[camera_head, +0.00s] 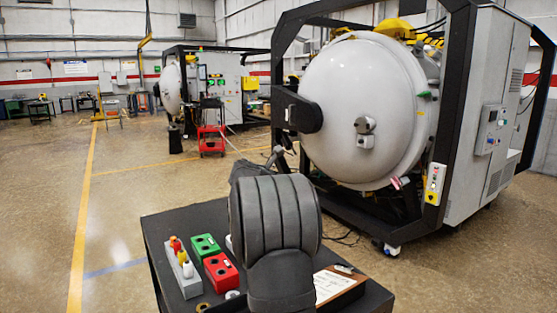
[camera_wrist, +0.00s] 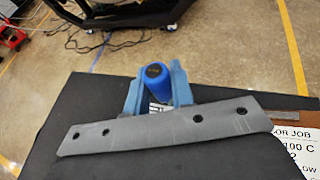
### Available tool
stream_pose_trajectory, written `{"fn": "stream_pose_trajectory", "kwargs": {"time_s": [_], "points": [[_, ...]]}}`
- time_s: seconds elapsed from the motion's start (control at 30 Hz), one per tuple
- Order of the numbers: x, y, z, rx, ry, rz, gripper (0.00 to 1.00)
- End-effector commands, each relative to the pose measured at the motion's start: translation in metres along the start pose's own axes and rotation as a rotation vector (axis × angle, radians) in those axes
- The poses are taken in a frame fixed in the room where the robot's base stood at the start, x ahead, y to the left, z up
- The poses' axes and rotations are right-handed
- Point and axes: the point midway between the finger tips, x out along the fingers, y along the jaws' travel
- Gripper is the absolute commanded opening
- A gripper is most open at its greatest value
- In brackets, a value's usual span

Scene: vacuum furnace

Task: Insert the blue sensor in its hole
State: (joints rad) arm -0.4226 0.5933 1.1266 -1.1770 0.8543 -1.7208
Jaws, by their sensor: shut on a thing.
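The blue sensor (camera_wrist: 155,73) is a blue cylinder with a dark round end. In the wrist view it sits between the blue-grey fingers of my gripper (camera_wrist: 154,84), which is shut on it. A white label with dark lettering (camera_wrist: 154,107) shows partly just below the sensor, and I cannot tell what it belongs to. In the head view my own arm hides the gripper and the sensor. No blue block or hole for the sensor can be made out in either view.
On the dark table (camera_head: 178,220) stand a green block (camera_head: 205,246), a red block (camera_head: 221,272) and a grey holder (camera_head: 190,288) with red, yellow and white sensors. A job sheet (camera_head: 331,284) lies at the right. The furnace (camera_head: 362,105) stands behind.

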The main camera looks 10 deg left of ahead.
Motion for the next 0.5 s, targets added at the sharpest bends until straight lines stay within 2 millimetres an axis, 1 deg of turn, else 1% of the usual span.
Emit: {"fn": "stream_pose_trajectory", "kwargs": {"time_s": [0.03, 0.1, 0.23, 0.33, 0.5], "points": [[0.001, -0.009, -0.015, -0.006, 0.003, 0.002, 0.0], [0.002, -0.018, -0.033, -0.007, 0.003, 0.009, 0.0], [0.003, -0.034, -0.061, -0.013, 0.002, 0.021, 0.0], [0.002, -0.042, -0.076, -0.015, 0.002, 0.03, 0.0], [0.001, -0.048, -0.088, -0.015, 0.0, 0.036, 0.0]]}}
